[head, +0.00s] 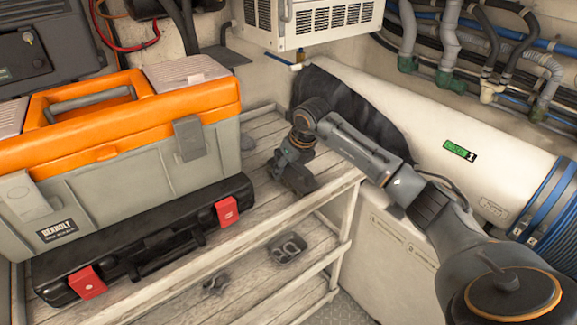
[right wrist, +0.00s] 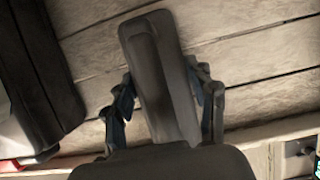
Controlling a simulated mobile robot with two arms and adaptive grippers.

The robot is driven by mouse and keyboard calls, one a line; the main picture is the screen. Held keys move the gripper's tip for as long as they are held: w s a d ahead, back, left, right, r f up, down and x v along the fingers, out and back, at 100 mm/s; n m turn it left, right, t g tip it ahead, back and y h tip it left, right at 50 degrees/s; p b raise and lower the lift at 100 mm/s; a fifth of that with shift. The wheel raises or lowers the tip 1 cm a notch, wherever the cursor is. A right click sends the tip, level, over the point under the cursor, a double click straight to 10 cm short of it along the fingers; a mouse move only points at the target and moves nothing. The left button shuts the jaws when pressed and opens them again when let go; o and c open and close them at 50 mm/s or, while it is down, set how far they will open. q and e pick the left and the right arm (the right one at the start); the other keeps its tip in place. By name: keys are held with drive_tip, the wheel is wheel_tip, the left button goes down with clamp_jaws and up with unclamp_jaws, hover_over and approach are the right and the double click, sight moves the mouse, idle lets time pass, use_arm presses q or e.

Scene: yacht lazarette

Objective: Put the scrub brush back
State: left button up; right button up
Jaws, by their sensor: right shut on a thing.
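My right gripper (head: 294,176) reaches down over the right end of the upper wooden shelf (head: 262,205). In the right wrist view its two fingers (right wrist: 165,108) are closed on the sides of a long dark grey block, which I take to be the scrub brush (right wrist: 160,65). The block lies lengthwise between the fingers, over the shelf planks. I cannot tell whether it touches the planks. Its bristles do not show. In the head view the brush is hard to tell from the dark gripper. My left gripper is out of view.
An orange and grey toolbox (head: 140,165) and a black case with red latches (head: 150,240) fill the shelf's left. Small dark metal fittings (head: 288,248) lie on the lower shelf. A white cylinder (head: 440,130) is at right, with a white vented unit (head: 310,20) above.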

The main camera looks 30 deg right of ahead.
drive_tip(key=shift+f, duration=0.15)
drive_tip(key=o, duration=1)
drive_tip(key=shift+s+r, duration=0.1)
drive_tip(key=shift+r, duration=0.3)
drive_tip(key=b+v, duration=0.1)
drive_tip(key=v, duration=1)
drive_tip(key=shift+s+r+b, duration=0.1)
drive_tip(key=shift+r+b, duration=0.2)
